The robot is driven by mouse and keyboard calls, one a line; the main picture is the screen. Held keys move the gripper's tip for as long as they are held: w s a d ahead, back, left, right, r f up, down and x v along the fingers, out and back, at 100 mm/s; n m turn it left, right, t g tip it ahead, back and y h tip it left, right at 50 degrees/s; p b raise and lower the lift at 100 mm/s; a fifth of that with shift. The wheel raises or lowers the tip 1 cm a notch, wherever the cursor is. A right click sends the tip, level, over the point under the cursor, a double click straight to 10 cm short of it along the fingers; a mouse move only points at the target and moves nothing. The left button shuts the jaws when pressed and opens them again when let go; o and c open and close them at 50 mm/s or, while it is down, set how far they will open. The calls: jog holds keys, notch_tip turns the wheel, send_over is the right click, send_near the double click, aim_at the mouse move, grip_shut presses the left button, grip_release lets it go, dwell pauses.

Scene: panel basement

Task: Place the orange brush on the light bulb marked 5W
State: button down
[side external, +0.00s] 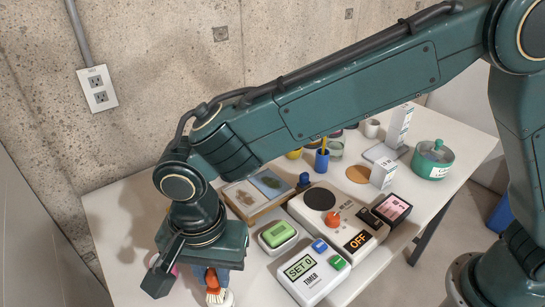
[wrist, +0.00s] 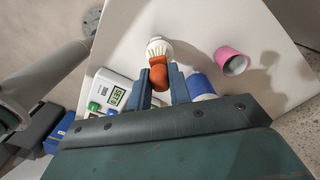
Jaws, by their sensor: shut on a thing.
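My gripper (wrist: 163,84) is shut on the orange brush (wrist: 158,72), with one finger on each side of it. In the side view the brush (side external: 212,280) shows below my gripper (side external: 205,275), near the table's front edge. I cannot tell whether the two touch. No 5W marking is readable.
A pink cup (wrist: 232,62) lies to the right in the wrist view. A blue and white cylinder (wrist: 200,85) is close beside the right finger.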

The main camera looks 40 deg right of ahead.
aim_at(213, 270)
jog(key=shift+f, duration=0.8)
jog(key=shift+f, duration=0.1)
jog(key=c, duration=1.3)
grip_release()
notch_tip(213, 270, up, 12)
